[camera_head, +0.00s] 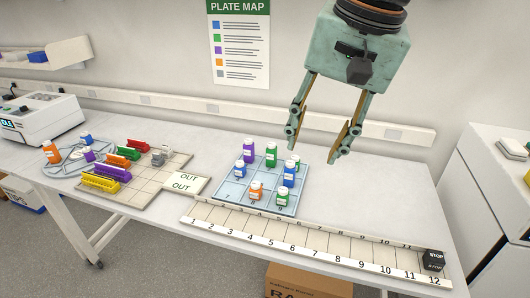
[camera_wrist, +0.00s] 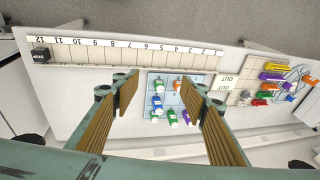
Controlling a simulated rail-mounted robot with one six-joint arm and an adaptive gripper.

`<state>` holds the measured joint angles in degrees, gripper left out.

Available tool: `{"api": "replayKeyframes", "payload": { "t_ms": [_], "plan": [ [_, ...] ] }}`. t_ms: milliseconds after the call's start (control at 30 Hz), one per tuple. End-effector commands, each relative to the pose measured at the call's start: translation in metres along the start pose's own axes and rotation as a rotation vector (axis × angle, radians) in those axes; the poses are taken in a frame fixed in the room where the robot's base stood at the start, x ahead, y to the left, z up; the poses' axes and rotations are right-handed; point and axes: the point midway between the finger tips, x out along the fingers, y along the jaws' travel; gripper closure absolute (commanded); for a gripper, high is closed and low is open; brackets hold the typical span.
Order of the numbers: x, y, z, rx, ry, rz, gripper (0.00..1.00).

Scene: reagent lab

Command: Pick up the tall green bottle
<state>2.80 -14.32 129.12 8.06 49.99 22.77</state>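The tall green bottle (camera_head: 271,155) stands upright in the back row of the light blue gridded tray (camera_head: 226,196), between a purple bottle (camera_head: 249,151) and a shorter green bottle (camera_head: 295,161). In the wrist view the tall green bottle (camera_wrist: 172,117) appears between my fingers, at a distance. My gripper (camera_head: 318,145) is open and empty, above and to the right of the tray in the head view. Its two fingers also show wide apart in the wrist view (camera_wrist: 168,100).
A numbered strip (camera_head: 310,238) with a black STOP block (camera_head: 433,260) runs along the front edge. A rack (camera_head: 137,172) of coloured pieces lies left. Table right of the tray is clear.

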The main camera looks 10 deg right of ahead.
Motion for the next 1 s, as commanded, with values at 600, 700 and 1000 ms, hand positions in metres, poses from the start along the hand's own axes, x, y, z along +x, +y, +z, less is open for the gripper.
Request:
{"api": "replayKeyframes", "payload": {
  "t_ms": [600, 700, 1000],
  "plan": [
    [0.038, -0.05, -0.094, 0.323, -0.061, -0.021, 0.6],
    [0.047, -0.057, -0.109, 0.377, -0.071, -0.024, 0.6],
    [0.076, -0.075, -0.154, 0.536, -0.1, -0.029, 0.6]
  ]
}}
